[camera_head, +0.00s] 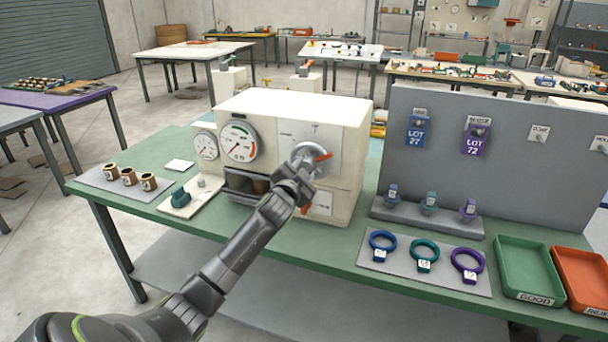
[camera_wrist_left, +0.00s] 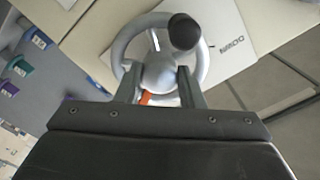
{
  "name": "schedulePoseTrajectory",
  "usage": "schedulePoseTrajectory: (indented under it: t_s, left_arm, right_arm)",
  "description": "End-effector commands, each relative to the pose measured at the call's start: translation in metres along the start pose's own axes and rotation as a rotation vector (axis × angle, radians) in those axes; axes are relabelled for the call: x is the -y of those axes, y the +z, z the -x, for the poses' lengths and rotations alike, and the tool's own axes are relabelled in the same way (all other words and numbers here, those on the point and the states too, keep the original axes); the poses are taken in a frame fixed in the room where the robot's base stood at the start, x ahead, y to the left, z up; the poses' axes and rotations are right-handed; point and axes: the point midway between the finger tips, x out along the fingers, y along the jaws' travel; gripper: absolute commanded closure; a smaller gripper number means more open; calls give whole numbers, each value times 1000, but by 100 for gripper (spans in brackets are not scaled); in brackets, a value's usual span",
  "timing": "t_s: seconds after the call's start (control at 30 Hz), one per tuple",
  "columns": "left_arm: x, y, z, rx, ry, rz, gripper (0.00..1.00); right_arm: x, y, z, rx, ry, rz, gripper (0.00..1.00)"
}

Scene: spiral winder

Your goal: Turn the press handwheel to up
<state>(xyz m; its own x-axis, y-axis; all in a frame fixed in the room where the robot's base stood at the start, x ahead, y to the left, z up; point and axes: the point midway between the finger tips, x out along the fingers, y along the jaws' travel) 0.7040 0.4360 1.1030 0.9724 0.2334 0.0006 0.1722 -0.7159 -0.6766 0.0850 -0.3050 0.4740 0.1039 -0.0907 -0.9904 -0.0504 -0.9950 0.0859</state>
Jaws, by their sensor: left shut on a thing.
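The press handwheel (camera_head: 308,156) is a grey wheel on the front plate of the cream press box (camera_head: 280,106). In the left wrist view the wheel (camera_wrist_left: 201,62) shows its grey rim, a hub and a black knob (camera_wrist_left: 183,31). My left gripper (camera_head: 298,176) is at the wheel, and in the left wrist view its two fingers (camera_wrist_left: 158,88) are shut around the hub. An orange mark shows between the fingers. A label reading DOWN (camera_wrist_left: 232,50) is on the plate beside the wheel. My right gripper is not in view.
Two dials (camera_head: 239,141) and a dark opening are left of the handwheel. Brown cups (camera_head: 129,176) stand at the table's left. Coloured rings (camera_head: 424,254), a grey tag board (camera_head: 500,165), a green tray (camera_head: 500,288) and a red tray are to the right.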

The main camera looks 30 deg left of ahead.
Motion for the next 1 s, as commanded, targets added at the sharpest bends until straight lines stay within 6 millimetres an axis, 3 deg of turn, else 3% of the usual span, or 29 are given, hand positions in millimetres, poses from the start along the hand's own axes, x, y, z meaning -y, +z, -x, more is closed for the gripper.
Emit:
schedulePoseTrajectory:
  t_s: [1.0]
  left_arm:
    - [-5,2,0,6,0,910,88]
  right_arm:
    - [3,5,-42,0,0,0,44]
